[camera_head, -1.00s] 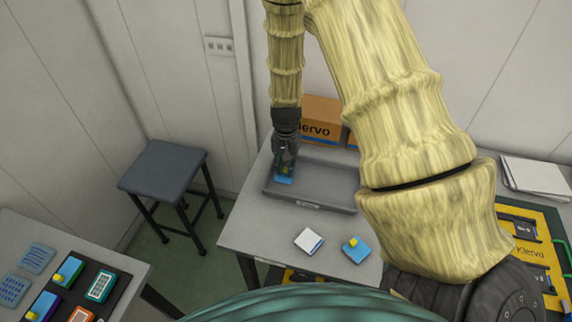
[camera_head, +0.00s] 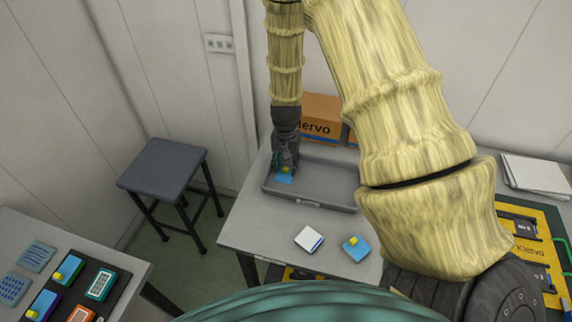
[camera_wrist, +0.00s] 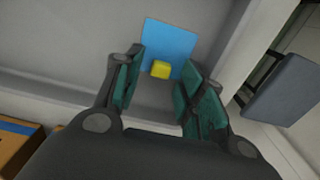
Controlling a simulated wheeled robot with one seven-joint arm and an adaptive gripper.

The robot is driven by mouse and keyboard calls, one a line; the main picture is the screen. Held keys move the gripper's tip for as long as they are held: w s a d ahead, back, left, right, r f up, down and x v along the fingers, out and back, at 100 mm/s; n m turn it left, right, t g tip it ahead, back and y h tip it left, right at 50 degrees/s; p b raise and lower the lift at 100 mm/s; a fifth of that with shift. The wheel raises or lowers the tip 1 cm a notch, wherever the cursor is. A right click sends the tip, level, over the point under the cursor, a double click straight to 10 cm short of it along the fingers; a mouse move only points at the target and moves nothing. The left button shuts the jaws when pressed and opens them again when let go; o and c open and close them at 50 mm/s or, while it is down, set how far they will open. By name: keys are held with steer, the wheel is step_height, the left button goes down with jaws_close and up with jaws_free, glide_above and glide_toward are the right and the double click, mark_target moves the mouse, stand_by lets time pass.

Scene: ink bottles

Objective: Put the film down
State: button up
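A flat blue square with a yellow knob, which looks like the film (camera_head: 284,178), lies at the left end of the grey tray (camera_head: 310,204). In the wrist view the film (camera_wrist: 170,40) rests on the tray floor near a tray wall. My gripper (camera_head: 287,169) is right above it. In the wrist view the gripper's (camera_wrist: 160,66) two green-padded fingers stand apart, on either side of the yellow knob, with a gap visible on both sides. The fingers hide part of the film in the head view.
A white square piece (camera_head: 309,239) and another blue piece with a yellow knob (camera_head: 356,249) lie on the table in front of the tray. An orange box (camera_head: 321,113) stands behind the tray. A dark stool (camera_head: 164,165) stands left of the table. The tray's right part is empty.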

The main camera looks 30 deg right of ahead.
mark_target(286, 167)
step_height(286, 167, up, 12)
steer(key=b, duration=0.3)
steer(key=shift+r+b, duration=0.15)
steer(key=shift+b, duration=0.25)
stand_by(0.5)
